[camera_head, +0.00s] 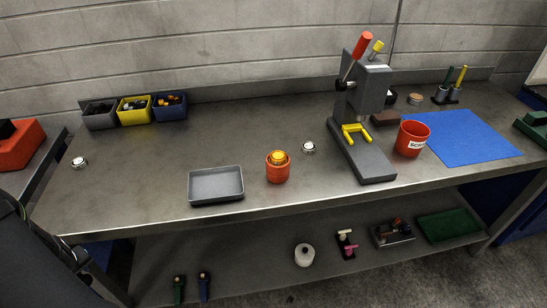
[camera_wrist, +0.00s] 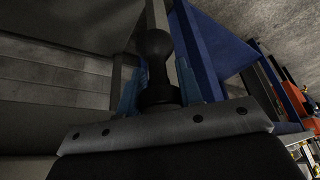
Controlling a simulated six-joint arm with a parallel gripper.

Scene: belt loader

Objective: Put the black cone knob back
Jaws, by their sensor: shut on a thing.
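In the wrist view my gripper (camera_wrist: 158,92) has two blue fingers, one on each side of a dark knob (camera_wrist: 157,47). It is shut on this black knob, which has a rounded top, a narrower neck and a wider base between the fingers. The picture is dark, so its exact shape is hard to tell. My gripper does not show in the head view. A grey press (camera_head: 366,95) with a red-ended lever (camera_head: 362,45) and a yellow fork (camera_head: 355,132) stands right of centre on the bench. A small black part shows at its left side.
The steel bench (camera_head: 130,190) holds a grey tray (camera_head: 216,184), an orange cup (camera_head: 278,172), a red scrap bucket (camera_head: 411,139), a blue mat (camera_head: 462,137) and three bins (camera_head: 134,109) at back left. Small silver round pieces (camera_head: 79,162) (camera_head: 309,147) lie apart. The left middle is clear.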

